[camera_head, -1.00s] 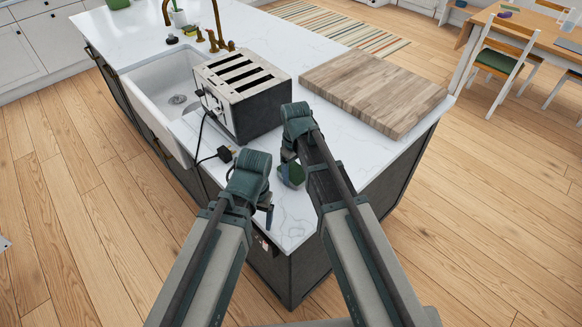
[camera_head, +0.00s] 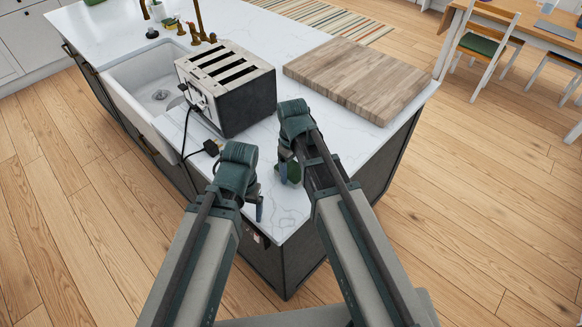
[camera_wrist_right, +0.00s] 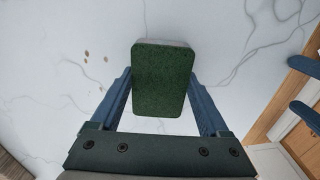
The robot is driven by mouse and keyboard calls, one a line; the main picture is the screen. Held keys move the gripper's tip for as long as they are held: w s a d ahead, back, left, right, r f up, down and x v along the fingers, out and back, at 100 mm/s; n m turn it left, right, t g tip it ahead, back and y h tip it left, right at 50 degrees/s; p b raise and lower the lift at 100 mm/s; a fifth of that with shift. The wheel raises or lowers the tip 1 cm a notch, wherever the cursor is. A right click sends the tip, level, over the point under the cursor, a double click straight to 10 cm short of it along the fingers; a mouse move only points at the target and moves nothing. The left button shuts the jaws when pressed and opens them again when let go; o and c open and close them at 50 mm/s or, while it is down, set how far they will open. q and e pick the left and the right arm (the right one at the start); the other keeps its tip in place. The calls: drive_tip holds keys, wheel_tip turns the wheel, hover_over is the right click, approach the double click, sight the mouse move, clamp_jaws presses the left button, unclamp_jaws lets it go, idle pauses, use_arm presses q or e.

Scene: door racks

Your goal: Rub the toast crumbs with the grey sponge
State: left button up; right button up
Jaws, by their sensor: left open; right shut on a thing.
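My right gripper (camera_head: 287,166) is shut on a sponge (camera_head: 293,172). In the right wrist view the sponge (camera_wrist_right: 163,80) shows a dark green face toward the camera and a thin light grey edge at the top, between the two blue fingers. I cannot tell whether its underside touches the counter. A few small brown toast crumbs (camera_wrist_right: 87,54) lie on the white marble to the left of the sponge, apart from it. My left gripper (camera_head: 256,205) is open and empty, low near the counter's front corner.
A toaster (camera_head: 228,88) with its cord stands behind the grippers, beside the sink (camera_head: 150,88). A wooden board (camera_head: 357,75) lies at the back right. The white counter (camera_head: 292,215) ends in a corner near my arms.

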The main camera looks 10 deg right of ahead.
sight(301, 174)
drive_tip(key=shift+s+d+f, duration=0.25)
drive_tip(key=shift+s+d, duration=0.35)
drive_tip(key=shift+s, duration=0.15)
drive_tip(key=shift+s+d+f, duration=0.2)
drive_tip(key=shift+s+d, duration=0.35)
drive_tip(key=shift+s, duration=0.2)
use_arm(q)
drive_tip(key=shift+s+a+f, duration=0.35)
drive_tip(key=shift+a+f, duration=0.05)
drive_tip(key=shift+r, duration=0.1)
use_arm(e)
drive_tip(key=shift+r, duration=0.1)
drive_tip(key=shift+w+a+r+p, duration=0.1)
drive_tip(key=shift+w+r+p, duration=0.55)
drive_tip(key=shift+p, duration=0.5)
drive_tip(key=r+p, duration=0.2)
drive_tip(key=r, duration=0.1)
drive_tip(key=shift+s+r+p, duration=0.1)
drive_tip(key=shift+s+p, duration=0.2)
drive_tip(key=shift+p, duration=0.1)
drive_tip(key=shift+w+a+r+p, duration=0.1)
drive_tip(key=shift+r+p, duration=0.75)
drive_tip(key=shift+p, duration=0.1)
use_arm(q)
wheel_tip(301, 174, up, 6)
drive_tip(key=w, duration=0.1)
drive_tip(key=shift+d, duration=0.15)
drive_tip(key=shift+r, duration=0.1)
